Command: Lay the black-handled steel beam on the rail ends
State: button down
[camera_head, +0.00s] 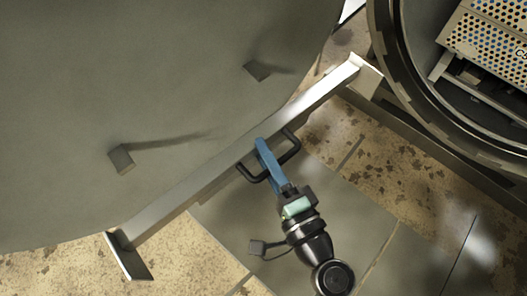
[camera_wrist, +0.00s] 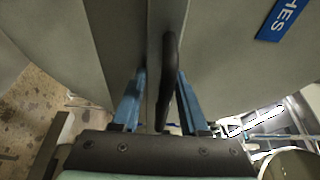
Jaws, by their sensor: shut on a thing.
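The steel beam (camera_head: 205,185) runs diagonally in the head view, from the lower left to the rim of the round vessel opening at the upper right. Its black handle (camera_head: 289,155) is on the side facing my arm. My gripper (camera_head: 262,148) has blue fingers and is shut on this handle near the middle of the beam. In the wrist view the handle (camera_wrist: 170,70) passes between the fingers (camera_wrist: 160,105), with the beam (camera_wrist: 115,35) behind it. An angled end piece (camera_head: 128,260) shows at the lower-left end. I cannot tell whether the beam touches any rail end.
A large grey round door (camera_head: 150,80) fills the upper left, close along the beam. The round vessel opening (camera_head: 420,90) at the right holds a perforated basket (camera_head: 490,38). Tiled, stained floor (camera_head: 385,170) lies below. A blue sign (camera_wrist: 284,18) shows in the wrist view.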

jog(key=shift+w+r, duration=0.1)
jog(key=shift+r, duration=0.2)
notch_tip(320, 180, up, 8)
jog(key=p, duration=0.7)
jog(key=shift+r, duration=0.2)
jog(key=shift+f, duration=0.1)
notch_tip(320, 180, down, 7)
jog(key=d+m+t+h, duration=0.1)
jog(key=m+t+h, duration=0.1)
jog(key=m+h, duration=0.55)
jog(key=shift+n+h, duration=0.65)
jog(key=shift+n, duration=0.2)
jog(key=r+p, duration=0.2)
jog(key=p, duration=0.2)
jog(key=s+r+p, duration=0.1)
jog(key=r+p, duration=0.1)
jog(key=p, duration=0.3)
jog(key=s+r+p, duration=0.1)
jog(key=r+p, duration=0.1)
jog(key=p, duration=0.3)
jog(key=shift+d, duration=0.1)
jog(key=shift+d, duration=0.1)
